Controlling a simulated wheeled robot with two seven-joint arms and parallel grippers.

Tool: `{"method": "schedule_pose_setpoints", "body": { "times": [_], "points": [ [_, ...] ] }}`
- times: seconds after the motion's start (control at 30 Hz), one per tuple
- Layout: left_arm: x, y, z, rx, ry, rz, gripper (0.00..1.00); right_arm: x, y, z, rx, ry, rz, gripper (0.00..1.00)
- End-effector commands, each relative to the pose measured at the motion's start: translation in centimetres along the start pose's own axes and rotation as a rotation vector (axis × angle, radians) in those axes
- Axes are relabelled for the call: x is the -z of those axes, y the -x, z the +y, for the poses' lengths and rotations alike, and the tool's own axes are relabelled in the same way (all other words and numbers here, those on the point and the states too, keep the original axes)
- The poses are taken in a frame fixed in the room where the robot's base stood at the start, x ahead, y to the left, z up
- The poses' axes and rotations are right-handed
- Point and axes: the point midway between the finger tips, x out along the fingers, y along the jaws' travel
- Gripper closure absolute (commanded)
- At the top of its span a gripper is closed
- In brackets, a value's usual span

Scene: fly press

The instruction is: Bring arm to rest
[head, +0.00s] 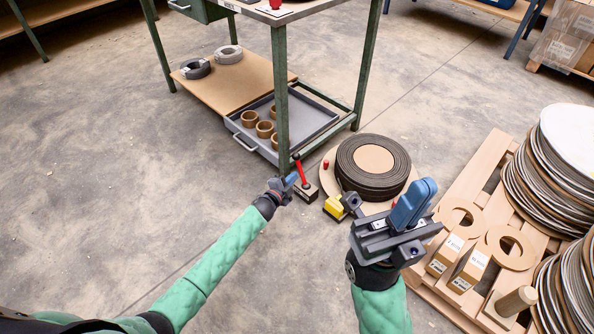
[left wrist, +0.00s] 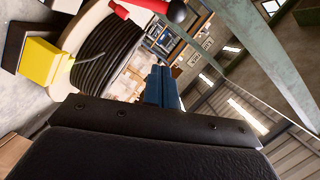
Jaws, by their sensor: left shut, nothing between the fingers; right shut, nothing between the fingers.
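My left gripper (head: 291,179) is at the end of the green-sleeved arm from the left, its blue fingers beside the foot of a green table leg. In the left wrist view its blue fingers (left wrist: 161,87) are together with nothing between them. A small press with a red handle (head: 300,168) stands just right of it; whether they touch is unclear. My right gripper (head: 412,205) is raised in the foreground, its blue fingers pointing up and closed, empty.
A coil of dark hose (head: 349,171) lies beyond the grippers. A green-legged table (head: 282,100) has a grey tray (head: 317,122) with several brown rings on its lower shelf. A pallet (head: 482,179) with stacked discs (head: 522,190) stands right. The floor at left is clear.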

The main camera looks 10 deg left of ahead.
Motion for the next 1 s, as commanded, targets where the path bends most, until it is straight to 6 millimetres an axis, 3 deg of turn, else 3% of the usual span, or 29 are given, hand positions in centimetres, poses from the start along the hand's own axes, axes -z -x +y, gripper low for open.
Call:
{"method": "schedule_pose_setpoints", "body": {
  "times": [0.2, 0.8, 1.0],
  "points": [
    [0.0, 1.1, 0.0, 0.0, 0.0, 0.0, 1.0, 0.0, -0.3, 0.1, -0.008, 0.002, 0.003, 1.0],
    [0.1, 1.1, 0.0, 0.0, 0.013, 0.001, 1.0, 0.0, -0.1, 0.1, -0.003, 0.0, -0.004, 1.0],
    [2.6, 1.2, -1.4, 0.052, 0.134, 0.124, 1.0, 0.0, -0.1, 0.1, -0.005, 0.0, -0.004, 1.0]
  ]
}}
